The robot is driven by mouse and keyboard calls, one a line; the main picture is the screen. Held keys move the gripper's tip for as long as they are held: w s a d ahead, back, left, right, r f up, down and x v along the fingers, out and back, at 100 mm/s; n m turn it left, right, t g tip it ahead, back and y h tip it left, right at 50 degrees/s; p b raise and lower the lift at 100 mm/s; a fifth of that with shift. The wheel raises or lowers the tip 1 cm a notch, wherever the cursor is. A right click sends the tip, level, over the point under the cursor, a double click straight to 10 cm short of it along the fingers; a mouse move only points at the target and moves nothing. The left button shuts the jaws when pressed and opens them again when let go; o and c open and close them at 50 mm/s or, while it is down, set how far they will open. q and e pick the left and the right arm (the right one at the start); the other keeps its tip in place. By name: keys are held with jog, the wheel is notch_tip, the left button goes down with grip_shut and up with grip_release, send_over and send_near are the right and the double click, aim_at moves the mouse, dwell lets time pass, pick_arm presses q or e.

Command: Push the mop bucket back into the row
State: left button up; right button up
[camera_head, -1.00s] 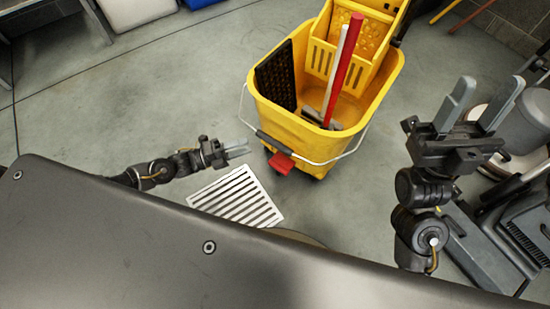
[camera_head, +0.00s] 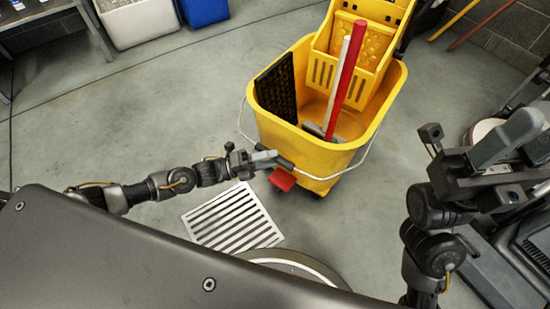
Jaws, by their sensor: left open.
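The yellow mop bucket (camera_head: 310,150) stands upright on the floor at upper centre, with a yellow wringer (camera_head: 357,52) at its far side. A red and a white pole stand in it, beside a dark grate. A wire handle with a dark grip hangs across its near side above a red pedal (camera_head: 282,180). My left gripper (camera_head: 268,158) is open, its fingertips at the handle's grip by the bucket's near left wall; whether they touch or straddle it I cannot tell. My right gripper (camera_head: 500,158) is at right, apart from the bucket, its fingers spread and empty.
A white floor grate (camera_head: 233,218) lies in front of the bucket. Dark cleaning equipment (camera_head: 530,240) crowds the right edge. White (camera_head: 140,20) and blue (camera_head: 205,10) bins stand at the back left near a shelf. The floor left of the bucket is clear.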

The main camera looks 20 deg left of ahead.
pick_arm(q)
jog(key=shift+x, duration=0.95)
grip_shut()
